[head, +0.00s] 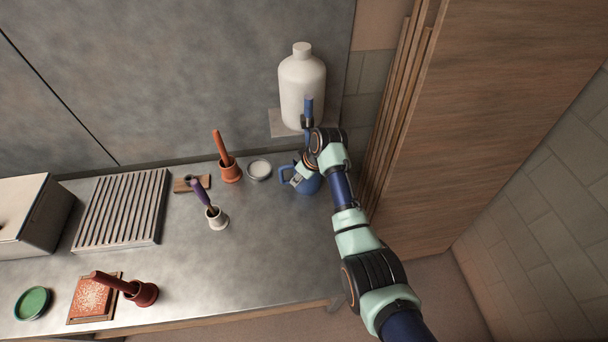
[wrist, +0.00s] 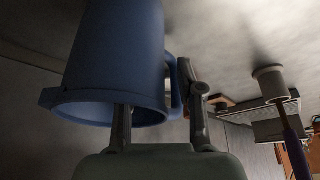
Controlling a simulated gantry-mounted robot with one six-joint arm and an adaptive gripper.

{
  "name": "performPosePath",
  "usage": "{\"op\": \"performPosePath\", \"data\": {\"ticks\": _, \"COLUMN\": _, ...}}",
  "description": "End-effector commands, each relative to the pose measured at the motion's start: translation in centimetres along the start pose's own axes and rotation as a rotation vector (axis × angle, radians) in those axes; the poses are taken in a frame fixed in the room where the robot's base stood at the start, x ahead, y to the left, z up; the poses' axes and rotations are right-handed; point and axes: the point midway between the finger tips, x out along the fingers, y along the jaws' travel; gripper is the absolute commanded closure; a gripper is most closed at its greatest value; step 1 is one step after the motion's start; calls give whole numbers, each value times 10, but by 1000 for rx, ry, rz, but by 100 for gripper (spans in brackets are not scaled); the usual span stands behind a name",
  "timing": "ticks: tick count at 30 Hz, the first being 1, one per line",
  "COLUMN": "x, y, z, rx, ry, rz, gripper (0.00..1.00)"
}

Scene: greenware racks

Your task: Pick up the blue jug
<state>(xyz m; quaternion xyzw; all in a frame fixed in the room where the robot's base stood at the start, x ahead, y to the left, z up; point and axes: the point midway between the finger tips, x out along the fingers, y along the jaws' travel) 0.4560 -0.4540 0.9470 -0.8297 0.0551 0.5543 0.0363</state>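The blue jug (head: 309,186) stands on the metal counter near its right end, partly hidden by my arm and gripper. Its handle points left in the head view. In the wrist view the jug (wrist: 118,55) fills the upper left, with its open rim toward the camera and its handle on the right side. My gripper (wrist: 158,95) is open, its fingers wide apart. One finger overlaps the jug's mouth; the other is beside the outer side of the handle. I cannot tell whether either finger touches. In the head view my gripper (head: 299,173) is at the jug's top.
A large white bottle (head: 302,82) stands behind my arm. A terracotta pot (head: 231,173), a small white dish (head: 259,169) and a cream pot (head: 217,219) stand left of the jug. A wooden panel (head: 490,110) rises on the right. The counter's front middle is clear.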

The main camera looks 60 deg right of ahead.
Motion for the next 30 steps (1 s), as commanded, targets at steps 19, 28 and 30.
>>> {"op": "performPosePath", "data": {"ticks": 19, "x": -1, "y": 0, "z": -1, "rx": 0, "ry": 2, "rz": 1, "gripper": 100}}
{"op": "performPosePath", "data": {"ticks": 28, "x": -6, "y": 0, "z": -3, "rx": -2, "ry": 2, "rz": 1, "gripper": 100}}
{"op": "performPosePath", "data": {"ticks": 30, "x": -9, "y": -1, "z": -5, "rx": -3, "ry": 2, "rz": 0, "gripper": 100}}
